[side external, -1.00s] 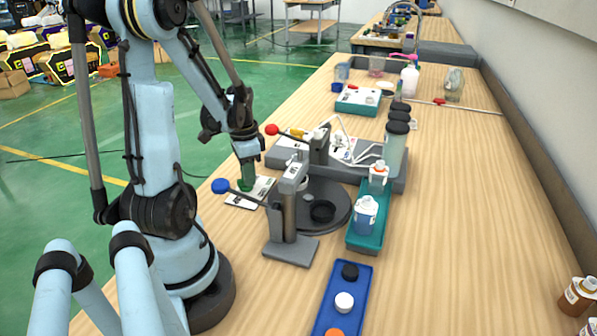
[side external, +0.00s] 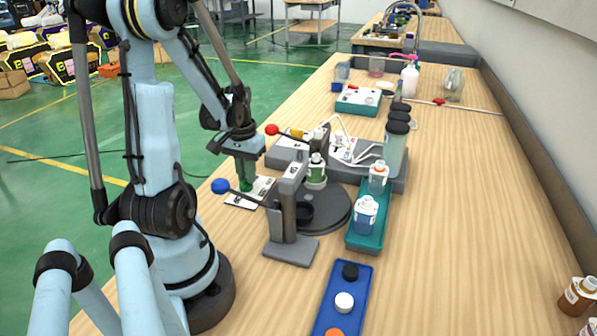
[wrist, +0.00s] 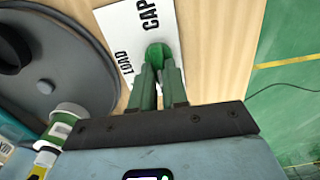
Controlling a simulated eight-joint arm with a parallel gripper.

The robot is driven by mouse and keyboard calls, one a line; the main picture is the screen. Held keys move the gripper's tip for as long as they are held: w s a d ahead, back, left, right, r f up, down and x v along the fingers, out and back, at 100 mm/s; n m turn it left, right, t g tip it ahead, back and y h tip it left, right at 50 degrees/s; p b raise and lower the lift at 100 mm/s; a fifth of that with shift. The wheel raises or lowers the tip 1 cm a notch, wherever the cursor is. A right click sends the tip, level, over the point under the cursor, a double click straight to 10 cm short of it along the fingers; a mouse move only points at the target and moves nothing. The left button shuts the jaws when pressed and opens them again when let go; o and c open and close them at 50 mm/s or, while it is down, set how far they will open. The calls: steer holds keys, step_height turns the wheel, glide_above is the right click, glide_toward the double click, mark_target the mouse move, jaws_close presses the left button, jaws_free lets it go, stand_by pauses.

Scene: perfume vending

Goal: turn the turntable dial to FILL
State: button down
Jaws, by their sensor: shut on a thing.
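The turntable dial has a green knob (wrist: 157,52) on a white card (wrist: 122,25). In the wrist view the words LOAD and CAP show on the card; FILL does not show. My gripper (wrist: 158,75) has its green fingers shut on the knob. In the side view my gripper (side external: 246,182) is low over the card (side external: 263,187), and the knob is hard to tell from the fingers. The dark round turntable (side external: 335,212) carries a green-labelled bottle (side external: 316,172) with a white top, standing upright, and an empty black holder (side external: 304,214). The bottle also shows in the wrist view (wrist: 68,122).
A grey press (side external: 288,215) with a blue-ended lever (side external: 221,186) stands close in front of my gripper. A red-ended lever (side external: 272,130) is behind it. A teal tray (side external: 362,242) holds bottles; a blue tray (side external: 325,316) holds caps. The table's right side is mostly clear.

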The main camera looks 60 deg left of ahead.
steer(key=shift+n, duration=0.3)
stand_by(0.4)
steer(key=c, duration=1.1)
jaws_free()
steer(key=shift+c, duration=0.2)
steer(key=shift+r, duration=0.1)
step_height(320, 180, up, 12)
steer(key=w+d+m+t, duration=0.3)
steer(key=w+d+m, duration=0.1)
steer(key=d, duration=0.8)
steer(key=w+d+m+t, duration=0.4)
steer(key=w+d+m, duration=0.1)
steer(key=d, duration=0.8)
steer(key=shift+w+d, duration=0.2)
steer(key=shift+w, duration=0.3)
